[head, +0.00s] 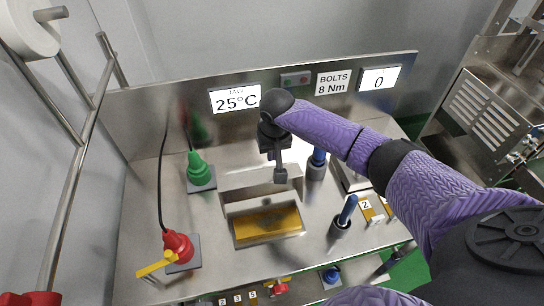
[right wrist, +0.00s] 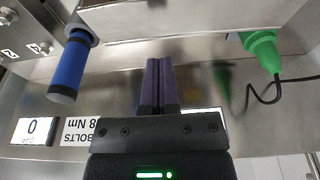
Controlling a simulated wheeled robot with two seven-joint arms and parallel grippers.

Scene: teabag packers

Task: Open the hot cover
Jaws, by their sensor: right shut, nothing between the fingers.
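A silver metal cover (head: 250,187) stands in the middle of the steel bench, behind a recessed amber panel (head: 267,222); I take it for the hot cover. I cannot tell how far it is raised. In the right wrist view a metal box edge (right wrist: 200,22) crosses the top, probably the same cover. My right gripper (head: 280,178) is shut and empty, pointing down over the cover and hiding part of it. Its fingers (right wrist: 161,62) are together just short of the metal edge in the wrist view; contact is not clear. My left gripper is out of view.
A green connector (head: 200,170) stands left of the cover. Blue-handled tools (head: 347,210) stand right. A back panel with a 25°C display (head: 235,99) rises behind.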

